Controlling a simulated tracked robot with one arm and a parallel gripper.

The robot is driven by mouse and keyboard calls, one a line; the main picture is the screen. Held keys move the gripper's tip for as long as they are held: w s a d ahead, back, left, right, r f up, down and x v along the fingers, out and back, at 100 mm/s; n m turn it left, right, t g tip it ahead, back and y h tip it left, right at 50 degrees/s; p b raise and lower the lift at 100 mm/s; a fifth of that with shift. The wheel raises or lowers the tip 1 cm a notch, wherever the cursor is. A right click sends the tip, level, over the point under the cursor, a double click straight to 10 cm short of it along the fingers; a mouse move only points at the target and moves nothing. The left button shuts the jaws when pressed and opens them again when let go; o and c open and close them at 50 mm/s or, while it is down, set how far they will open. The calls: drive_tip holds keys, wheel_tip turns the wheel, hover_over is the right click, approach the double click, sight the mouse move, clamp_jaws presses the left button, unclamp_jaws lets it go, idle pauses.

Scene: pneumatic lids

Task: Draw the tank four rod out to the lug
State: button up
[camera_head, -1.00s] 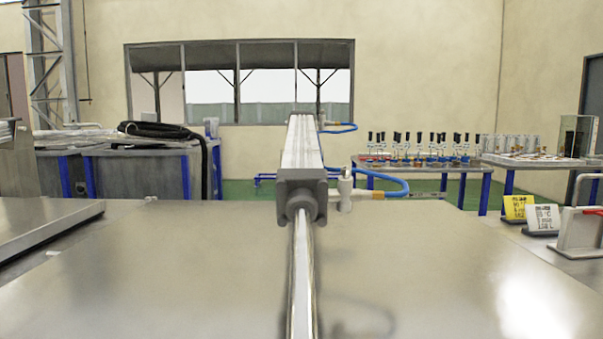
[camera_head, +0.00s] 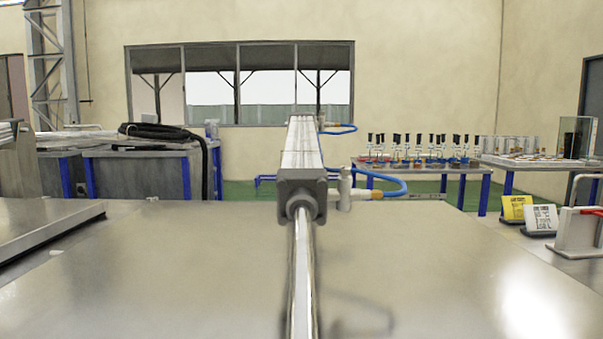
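A pneumatic cylinder (camera_head: 302,150) with a grey square end cap lies along a flat metal lid, pointing toward me. Its shiny rod (camera_head: 302,270) comes out of the end cap and runs down past the bottom edge of the picture, so its near end is hidden. No lug shows in view. A blue air hose (camera_head: 385,190) joins a fitting on the right of the end cap. My gripper is not in the picture.
The broad metal lid (camera_head: 150,260) is bare on both sides of the rod. A raised lid edge (camera_head: 60,230) is at left. Yellow and white tags (camera_head: 540,218) and a red-handled bracket (camera_head: 578,230) stand at right. Blue-legged benches (camera_head: 435,172) stand behind.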

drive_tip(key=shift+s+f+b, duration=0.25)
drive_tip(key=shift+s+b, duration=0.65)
drive_tip(key=shift+b, duration=0.95)
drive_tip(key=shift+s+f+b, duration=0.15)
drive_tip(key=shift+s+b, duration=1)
drive_tip(key=shift+b, duration=0.45)
idle(0.5)
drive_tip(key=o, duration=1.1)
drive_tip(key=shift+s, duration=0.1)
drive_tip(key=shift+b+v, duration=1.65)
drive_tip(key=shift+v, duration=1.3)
